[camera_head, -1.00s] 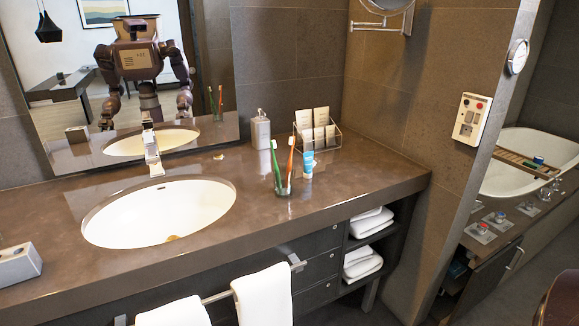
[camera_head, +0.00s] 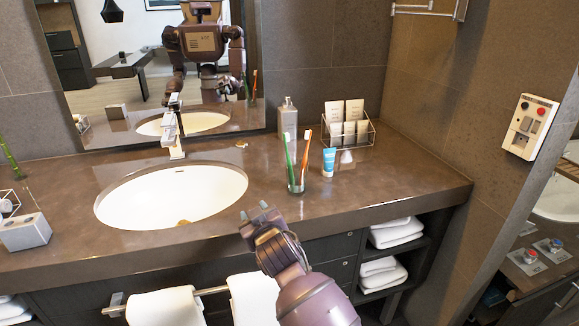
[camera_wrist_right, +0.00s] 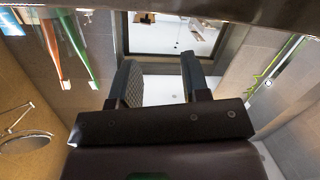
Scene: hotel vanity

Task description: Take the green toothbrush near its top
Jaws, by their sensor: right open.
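The green toothbrush (camera_head: 287,152) stands tilted in a clear glass (camera_head: 296,187) on the vanity counter, its white head up. An orange toothbrush (camera_head: 306,155) leans the other way in the same glass. My right gripper (camera_head: 262,211) is at the counter's front edge, left of the glass and nearer the camera, apart from both brushes. In the right wrist view my right gripper (camera_wrist_right: 161,80) has its two fingers apart with nothing between them. There the green toothbrush (camera_wrist_right: 75,45) and orange toothbrush (camera_wrist_right: 52,50) show at the upper left. My left gripper is not in view.
A blue-and-white tube (camera_head: 328,162) stands close right of the glass. A soap dispenser (camera_head: 288,118) and a wire rack (camera_head: 372,135) are behind. The sink (camera_head: 170,197) and faucet (camera_head: 172,130) are left. Counter (camera_head: 405,180) to the right is clear.

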